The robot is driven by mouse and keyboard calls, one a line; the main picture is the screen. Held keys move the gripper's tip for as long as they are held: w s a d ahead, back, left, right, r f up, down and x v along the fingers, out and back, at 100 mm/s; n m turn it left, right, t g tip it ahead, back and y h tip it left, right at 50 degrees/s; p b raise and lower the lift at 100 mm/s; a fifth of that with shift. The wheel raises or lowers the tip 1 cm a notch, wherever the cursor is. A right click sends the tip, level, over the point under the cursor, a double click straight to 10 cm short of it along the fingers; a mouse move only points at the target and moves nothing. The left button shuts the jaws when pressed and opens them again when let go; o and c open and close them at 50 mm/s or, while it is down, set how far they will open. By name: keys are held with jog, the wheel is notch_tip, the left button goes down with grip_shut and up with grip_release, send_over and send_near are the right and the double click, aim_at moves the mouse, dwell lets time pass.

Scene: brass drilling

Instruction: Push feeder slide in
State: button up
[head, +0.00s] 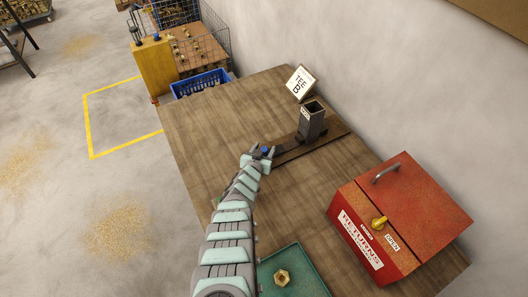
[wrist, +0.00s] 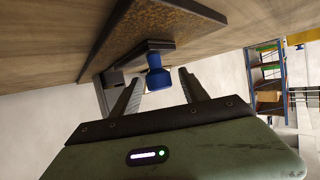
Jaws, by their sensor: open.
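The feeder stands on the wooden table, with a dark upright hopper (head: 312,120) on a long flat base plate (head: 333,128). The slide has a blue knob (head: 265,150) at its near left end. My gripper (head: 262,153) is at the knob. In the wrist view my gripper's two fingers (wrist: 160,82) are apart, with the knob between and just beyond their tips. I cannot tell whether a finger touches it.
A red returns box (head: 385,215) with a handle and brass knob stands at the right. A green tray (head: 300,270) with a brass nut (head: 282,278) lies in front. A "TEE B" sign (head: 299,83) and a blue crate (head: 200,83) are farther back. The table's left part is clear.

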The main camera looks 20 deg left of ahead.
jog(key=shift+c, duration=0.5)
grip_shut()
dwell(0.9)
